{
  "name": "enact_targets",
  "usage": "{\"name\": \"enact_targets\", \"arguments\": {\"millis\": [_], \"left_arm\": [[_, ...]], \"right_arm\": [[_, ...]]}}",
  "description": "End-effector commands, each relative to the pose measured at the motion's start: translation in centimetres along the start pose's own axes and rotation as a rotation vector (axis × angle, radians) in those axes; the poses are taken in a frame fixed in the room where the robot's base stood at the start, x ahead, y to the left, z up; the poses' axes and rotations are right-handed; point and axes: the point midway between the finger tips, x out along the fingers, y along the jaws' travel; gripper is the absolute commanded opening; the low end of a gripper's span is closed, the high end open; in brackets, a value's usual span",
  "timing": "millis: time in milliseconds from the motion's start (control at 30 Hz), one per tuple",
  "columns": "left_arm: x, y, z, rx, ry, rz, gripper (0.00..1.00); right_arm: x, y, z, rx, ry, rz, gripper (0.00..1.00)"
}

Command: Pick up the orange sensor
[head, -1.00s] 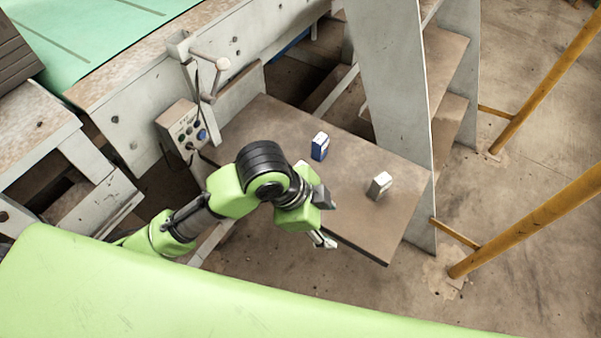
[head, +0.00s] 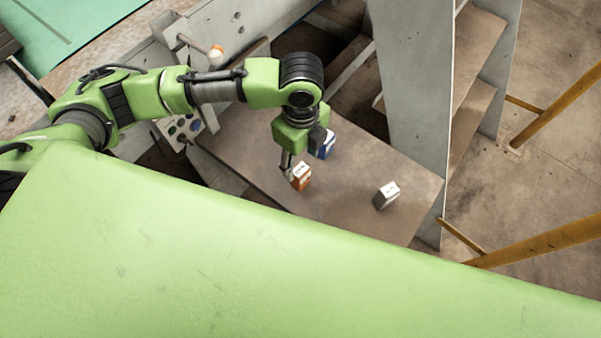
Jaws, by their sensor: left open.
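The orange sensor (head: 301,179), a small block with a white top, stands on the brown table (head: 345,205) near its front edge. My left gripper (head: 303,156) is open and points down just behind and above the orange sensor. One finger shows close to the sensor's left side, and the other is at the right near the blue sensor. I cannot tell whether a finger touches the orange sensor. My right gripper is not in view.
A white and grey sensor (head: 385,196) stands to the right on the table. A grey upright panel (head: 415,95) and yellow rails (head: 540,241) are at the right. A control box (head: 181,130) is at the left.

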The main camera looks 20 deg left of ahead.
Motion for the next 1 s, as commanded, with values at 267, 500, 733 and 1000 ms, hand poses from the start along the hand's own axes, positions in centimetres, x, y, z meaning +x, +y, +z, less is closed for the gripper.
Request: {"name": "enact_targets", "arguments": {"millis": [267, 500, 733, 1000], "left_arm": [[2.9, 0.0, 0.0, -0.001, 0.0, -0.002, 0.5], [5.8, 0.7, -0.1, -0.001, 0.0, 0.001, 0.5], [8.0, 0.5, -0.1, -0.001, 0.0, -0.003, 0.5], [8.0, 0.5, -0.1, 0.0, 0.0, -0.004, 0.32]], "right_arm": [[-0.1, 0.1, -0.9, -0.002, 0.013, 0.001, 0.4], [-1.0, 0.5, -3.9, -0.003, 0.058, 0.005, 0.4], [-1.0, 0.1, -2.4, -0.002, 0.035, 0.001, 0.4], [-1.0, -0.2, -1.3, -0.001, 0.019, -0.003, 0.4]]}}
